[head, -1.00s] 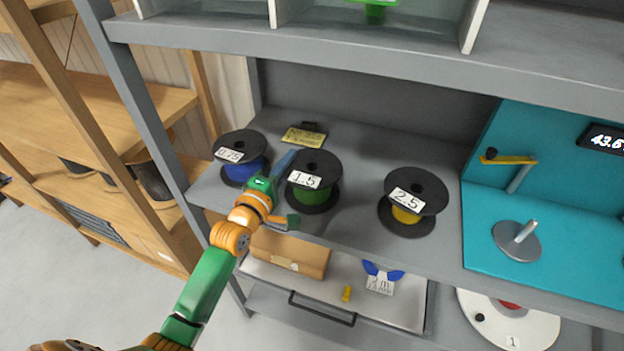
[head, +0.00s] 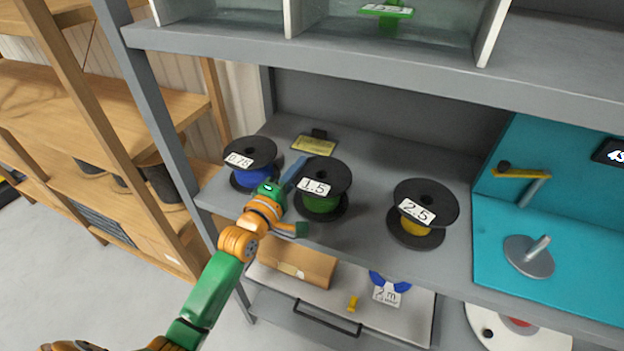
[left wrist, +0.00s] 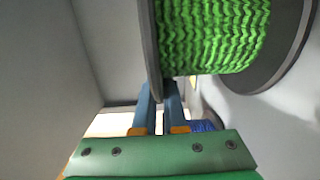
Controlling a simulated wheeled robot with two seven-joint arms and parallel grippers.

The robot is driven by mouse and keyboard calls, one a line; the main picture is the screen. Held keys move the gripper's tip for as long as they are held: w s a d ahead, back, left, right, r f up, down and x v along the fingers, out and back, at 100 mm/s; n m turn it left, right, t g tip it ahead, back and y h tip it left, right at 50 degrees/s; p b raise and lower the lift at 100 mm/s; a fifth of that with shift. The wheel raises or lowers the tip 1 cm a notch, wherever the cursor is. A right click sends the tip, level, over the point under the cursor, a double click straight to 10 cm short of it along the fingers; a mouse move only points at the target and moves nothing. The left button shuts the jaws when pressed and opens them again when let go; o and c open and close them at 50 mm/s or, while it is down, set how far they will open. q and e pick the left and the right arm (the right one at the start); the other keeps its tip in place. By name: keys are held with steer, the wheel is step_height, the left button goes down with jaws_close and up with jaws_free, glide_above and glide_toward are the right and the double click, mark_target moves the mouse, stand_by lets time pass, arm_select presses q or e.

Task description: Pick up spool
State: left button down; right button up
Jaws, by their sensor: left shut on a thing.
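The green-wire spool labelled 1.5 (head: 323,203) stands upright on the grey shelf, between a blue-wire spool labelled 0.75 (head: 250,178) and a yellow-wire spool labelled 2.5 (head: 418,226). My left gripper (head: 297,168) reaches in at the left side of the green spool. In the left wrist view, the green winding (left wrist: 212,36) fills the top, and the blue fingers (left wrist: 160,98) are closed on the edge of its black flange. The fingertips are partly hidden behind the flange. The spool appears to rest on the shelf. My right gripper is out of view.
A yellow tag (head: 314,145) lies behind the spools. A turquoise station (head: 500,235) with a grey spindle stands at the right. Below, an open drawer (head: 405,318) holds a brown box (head: 297,262). An upper shelf (head: 350,52) overhangs the spools.

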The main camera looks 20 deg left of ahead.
arm_select(q)
step_height(320, 180, up, 3)
steer(key=shift+f, duration=0.15)
steer(key=r, duration=0.1)
steer(key=s+r, duration=0.2)
steer(key=r, duration=0.1)
steer(key=shift+s+p, duration=0.25)
steer(key=shift+p, duration=0.1)
steer(key=s+r+p, duration=0.6)
steer(key=s+p, duration=0.1)
steer(key=s, duration=0.4)
steer(key=shift+s+a+r+p, duration=0.15)
steer(key=shift+s+p, duration=0.15)
steer(key=shift+p, duration=0.1)
stand_by(0.7)
stand_by(0.8)
